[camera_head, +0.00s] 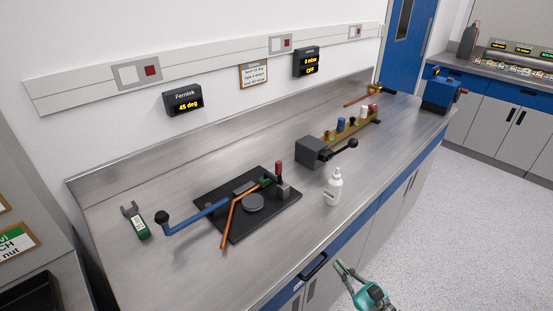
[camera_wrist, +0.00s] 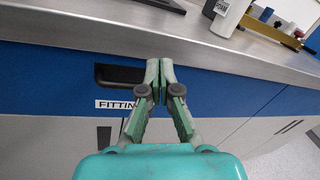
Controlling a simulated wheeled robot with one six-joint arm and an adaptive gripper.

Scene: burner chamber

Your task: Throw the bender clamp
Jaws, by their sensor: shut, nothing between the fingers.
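The bender stands on the steel bench, on a black base plate (camera_head: 262,222) with a round grey former (camera_head: 253,202). Its blue lever (camera_head: 203,217) ends in a black knob and points left. A bent copper tube (camera_head: 230,218) lies in it. The bender clamp (camera_head: 279,175) is at the back right of the plate, its red handle standing about upright. My gripper (camera_head: 344,268) is in front of the bench, to the right of and below the bender. In the wrist view, my gripper (camera_wrist: 160,64) is shut and empty before the blue drawer front. The clamp does not show there.
A white bottle (camera_head: 333,189) stands right of the bender near the bench's front edge. A grey block (camera_head: 313,151) with a black-knobbed lever is behind it. A green-and-grey tool (camera_head: 137,222) lies at left. A black drawer handle (camera_wrist: 120,76) is close to my fingers.

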